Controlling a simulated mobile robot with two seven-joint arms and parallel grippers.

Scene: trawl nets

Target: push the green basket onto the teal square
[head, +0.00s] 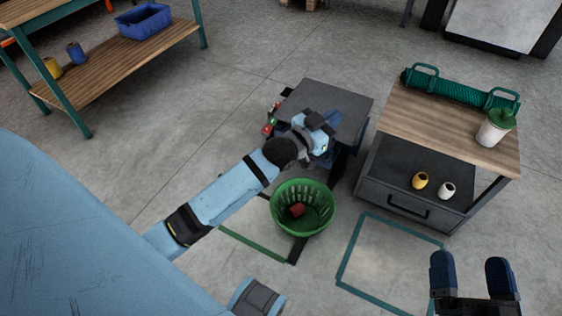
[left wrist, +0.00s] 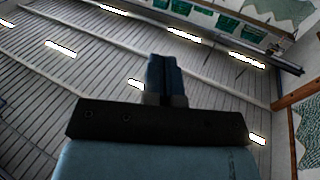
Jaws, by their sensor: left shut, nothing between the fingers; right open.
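The green basket (head: 318,222) stands upright on the floor in the middle of the head view, with a small red object (head: 297,210) inside. The teal square (head: 355,236) is an outline on the floor to the right of the basket; the basket stands outside it, near its left corner. My left gripper (head: 334,118) is beyond the basket, apart from it, over the grey-topped cart. In the left wrist view its fingers (left wrist: 163,75) are shut and empty, pointing toward the ceiling. My right gripper (head: 472,275) is open and empty at the lower right, near the teal square's right side.
A green outline (head: 250,243) lies on the floor left of the basket. The grey-topped cart (head: 350,101) stands just behind the basket. A wooden-topped cabinet (head: 440,125) stands right, beyond the teal square, with a green net roll (head: 450,90) and a lidded cup (head: 494,128).

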